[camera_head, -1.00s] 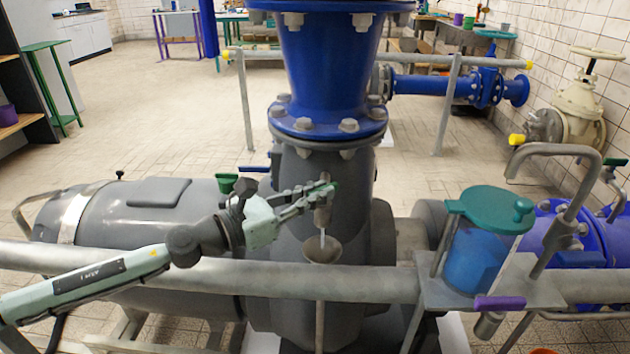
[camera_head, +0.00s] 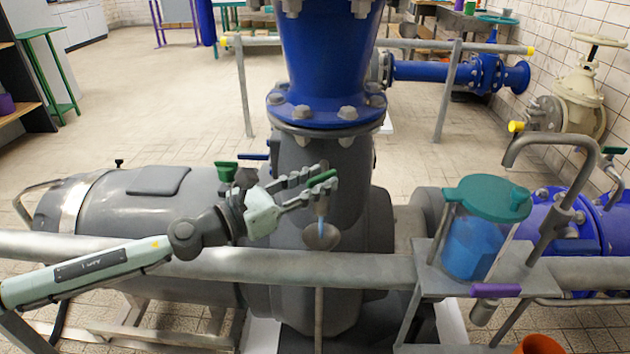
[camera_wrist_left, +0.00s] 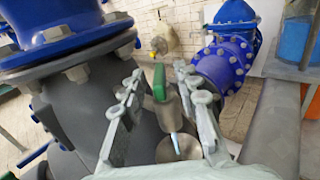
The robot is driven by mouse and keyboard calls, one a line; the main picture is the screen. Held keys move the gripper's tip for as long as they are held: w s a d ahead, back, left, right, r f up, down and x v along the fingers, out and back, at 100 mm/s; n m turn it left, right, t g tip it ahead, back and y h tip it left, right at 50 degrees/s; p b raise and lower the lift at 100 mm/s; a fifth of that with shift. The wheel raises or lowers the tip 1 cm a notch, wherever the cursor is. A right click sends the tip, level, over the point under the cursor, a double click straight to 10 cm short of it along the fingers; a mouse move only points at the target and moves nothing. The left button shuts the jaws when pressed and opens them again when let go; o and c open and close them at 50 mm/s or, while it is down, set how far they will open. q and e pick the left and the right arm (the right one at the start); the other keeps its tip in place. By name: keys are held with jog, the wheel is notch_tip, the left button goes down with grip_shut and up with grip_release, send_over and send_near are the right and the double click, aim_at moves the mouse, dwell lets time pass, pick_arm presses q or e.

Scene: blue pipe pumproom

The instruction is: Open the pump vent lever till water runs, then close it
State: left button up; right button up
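The green vent lever (camera_head: 321,178) sits on a small grey vent valve at the front of the pump casing (camera_head: 290,262). My left gripper (camera_head: 326,178) is around the lever with its fingers apart. In the left wrist view the lever (camera_wrist_left: 159,82) stands between the two fingers (camera_wrist_left: 158,86), with a gap on each side. A thin pale-blue stream of water (camera_head: 322,226) shows below the valve spout, above a grey funnel (camera_head: 318,238). The stream also shows in the left wrist view (camera_wrist_left: 176,144). My right gripper is not in view.
A grey rail (camera_head: 210,264) crosses in front of the pump, below my left arm. A blue container with a green lid (camera_head: 487,198) stands on a bracket at right, beside a bent grey pipe. A blue pipe (camera_head: 330,60) rises above the pump. An orange bucket (camera_head: 540,344) is at lower right.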

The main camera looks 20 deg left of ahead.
aim_at(308, 186)
pick_arm(q)
jog(key=shift+v, duration=1.55)
jog(key=shift+s+a, duration=0.1)
jog(key=shift+s, duration=0.2)
jog(key=shift+v, duration=2.15)
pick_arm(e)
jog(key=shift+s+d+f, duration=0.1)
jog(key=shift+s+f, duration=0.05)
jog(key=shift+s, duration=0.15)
pick_arm(q)
jog(key=shift+w+a, duration=0.1)
jog(key=shift+a, duration=0.05)
